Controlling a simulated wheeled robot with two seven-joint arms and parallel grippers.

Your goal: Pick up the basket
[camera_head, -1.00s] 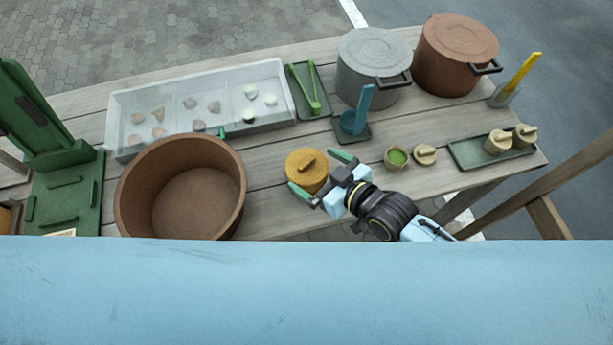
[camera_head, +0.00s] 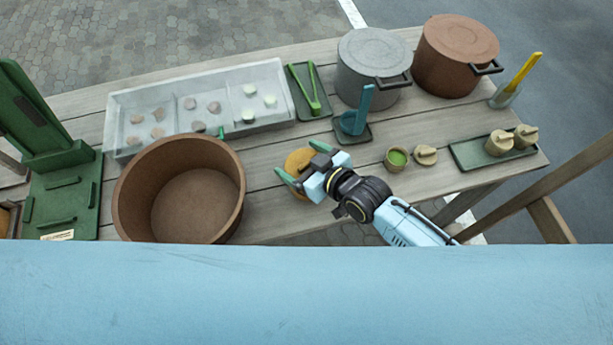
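No woven basket shows. The closest match is a large open brown round tub (camera_head: 180,200) on the left part of the table, upright and empty. My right gripper (camera_head: 301,162) is to the right of the tub and apart from it. Its two green fingers are spread over a round yellow lidded pot (camera_head: 298,160), and the gripper partly hides this pot. I cannot tell whether the fingers touch it. My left gripper is not in view.
A clear compartment tray (camera_head: 270,75) with small lumps lies behind the tub. A green stand (camera_head: 60,190) is at the left. Green tongs (camera_head: 313,90), a grey pot (camera_head: 372,60), a brown pot (camera_head: 455,55) and a green tray (camera_head: 470,157) stand further right.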

